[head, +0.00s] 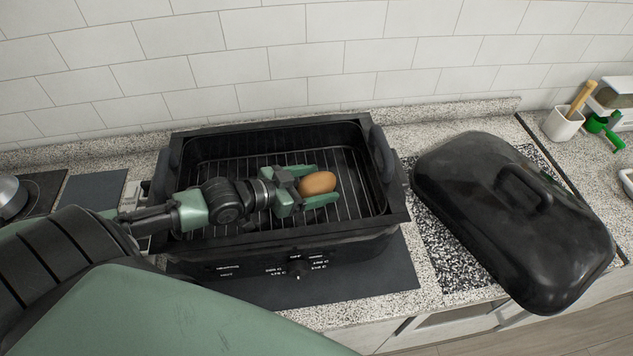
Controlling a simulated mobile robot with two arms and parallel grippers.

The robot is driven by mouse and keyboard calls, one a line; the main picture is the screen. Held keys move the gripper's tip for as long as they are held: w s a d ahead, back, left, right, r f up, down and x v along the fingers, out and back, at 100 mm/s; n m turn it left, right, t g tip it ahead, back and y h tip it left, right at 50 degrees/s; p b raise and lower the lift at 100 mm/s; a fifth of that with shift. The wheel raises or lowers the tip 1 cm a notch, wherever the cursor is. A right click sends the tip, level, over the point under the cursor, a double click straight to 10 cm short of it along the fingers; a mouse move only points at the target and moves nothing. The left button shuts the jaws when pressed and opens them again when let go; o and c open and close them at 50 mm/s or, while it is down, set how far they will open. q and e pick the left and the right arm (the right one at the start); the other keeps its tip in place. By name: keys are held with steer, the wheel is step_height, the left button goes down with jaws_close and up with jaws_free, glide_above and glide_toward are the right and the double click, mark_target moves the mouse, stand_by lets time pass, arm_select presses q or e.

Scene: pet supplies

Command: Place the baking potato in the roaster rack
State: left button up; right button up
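The baking potato (318,183) is brown and oval. It is inside the black roaster (285,240), over the wire roaster rack (352,200). My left gripper (318,186) reaches into the roaster from the left, with one green finger on the far side of the potato and one on the near side. The fingers are spread about as wide as the potato. I cannot tell whether they press on it, or whether the potato rests on the rack. My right gripper is not in view.
The black roaster lid (510,220) lies on the speckled counter to the right. Farther right are a white utensil pot (563,125) and a green item (606,128). A metal pot (10,195) sits at the far left. The tiled wall (300,60) is close behind.

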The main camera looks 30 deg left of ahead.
mark_target(305, 185)
arm_select(q)
steer(key=shift+r, duration=0.1)
steer(key=shift+v, duration=3.75)
steer(key=shift+w, duration=0.1)
